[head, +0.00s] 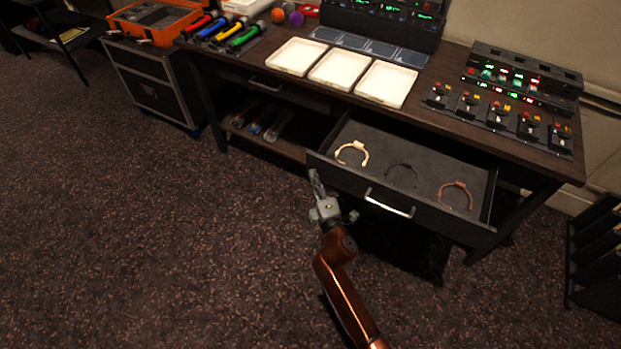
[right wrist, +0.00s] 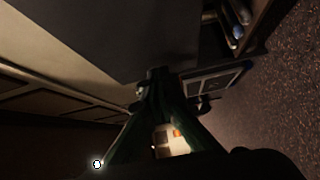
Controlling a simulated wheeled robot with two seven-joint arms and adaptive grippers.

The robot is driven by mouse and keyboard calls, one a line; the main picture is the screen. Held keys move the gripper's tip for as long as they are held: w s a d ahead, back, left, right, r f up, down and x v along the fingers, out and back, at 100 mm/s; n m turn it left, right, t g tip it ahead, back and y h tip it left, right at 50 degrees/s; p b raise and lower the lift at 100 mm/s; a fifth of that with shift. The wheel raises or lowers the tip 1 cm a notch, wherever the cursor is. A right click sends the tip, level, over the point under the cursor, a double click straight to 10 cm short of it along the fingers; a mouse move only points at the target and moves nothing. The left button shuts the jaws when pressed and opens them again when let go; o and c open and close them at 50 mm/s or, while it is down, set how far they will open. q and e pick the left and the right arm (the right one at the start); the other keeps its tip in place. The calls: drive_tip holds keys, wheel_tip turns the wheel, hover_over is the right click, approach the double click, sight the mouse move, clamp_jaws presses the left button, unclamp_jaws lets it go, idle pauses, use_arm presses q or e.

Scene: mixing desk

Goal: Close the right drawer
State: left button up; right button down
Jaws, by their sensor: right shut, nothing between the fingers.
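The right drawer (head: 345,178) of the desk stands pulled out, with a dark front and a pale metal bar handle (head: 390,203). Three ring-shaped bands lie on its grey floor: a cream one (head: 352,153), a dark one (head: 402,174) and a copper one (head: 456,196). My right gripper (head: 315,178) is shut and empty by the left end of the drawer front, left of the handle. I cannot tell whether it touches the front. In the right wrist view the closed fingertips (right wrist: 158,74) meet near a large dark panel. My left gripper is not in view.
The desk top (head: 425,118) holds white trays (head: 337,69), a slider panel (head: 497,120) and coloured-handled tools (head: 227,30). The left drawer with its handle (head: 266,88) is shut. A black rack (head: 597,250) stands at right. The carpet in front is clear.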

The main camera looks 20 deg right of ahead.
sight(351, 111)
drive_tip(key=shift+d, duration=0.1)
